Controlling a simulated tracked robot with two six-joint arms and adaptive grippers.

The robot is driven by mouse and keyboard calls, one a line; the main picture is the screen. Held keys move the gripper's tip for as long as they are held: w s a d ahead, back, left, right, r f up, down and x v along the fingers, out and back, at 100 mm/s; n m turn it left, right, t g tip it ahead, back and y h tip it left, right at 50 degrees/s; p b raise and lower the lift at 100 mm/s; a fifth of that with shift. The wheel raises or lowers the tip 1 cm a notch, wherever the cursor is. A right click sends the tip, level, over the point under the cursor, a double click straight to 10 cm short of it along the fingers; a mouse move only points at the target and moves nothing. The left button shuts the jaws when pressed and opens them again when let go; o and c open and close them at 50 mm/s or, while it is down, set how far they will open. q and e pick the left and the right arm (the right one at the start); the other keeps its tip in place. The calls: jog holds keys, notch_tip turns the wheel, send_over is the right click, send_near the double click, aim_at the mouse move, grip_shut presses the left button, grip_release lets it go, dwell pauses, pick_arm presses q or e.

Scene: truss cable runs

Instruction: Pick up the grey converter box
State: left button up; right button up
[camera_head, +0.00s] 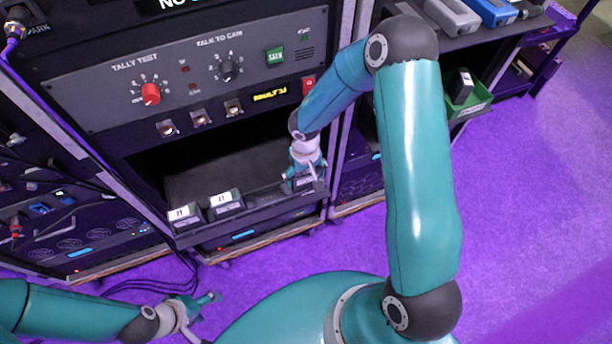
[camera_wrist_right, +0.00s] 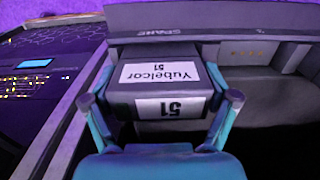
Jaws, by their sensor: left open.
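A grey box (camera_head: 452,16), which looks like the grey converter box, lies on the shelf at the upper right, beside a blue box (camera_head: 492,10). Both of my grippers are well away from it. My right gripper (camera_head: 306,178) is at the right end of the drawer below the panel. My left gripper (camera_head: 203,312) is open and empty, low over the floor at the lower left.
Two more labelled dark boxes stand at the left of the open drawer (camera_head: 250,212). A green bin (camera_head: 468,104) with a dark item sits under the right shelf. My right arm passes in front of the rack. Cables (camera_head: 150,287) lie on the purple floor; the floor at right is clear.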

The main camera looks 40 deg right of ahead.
jog(key=c, duration=0.8)
jog(key=shift+r, duration=0.2)
notch_tip(320, 180, up, 20)
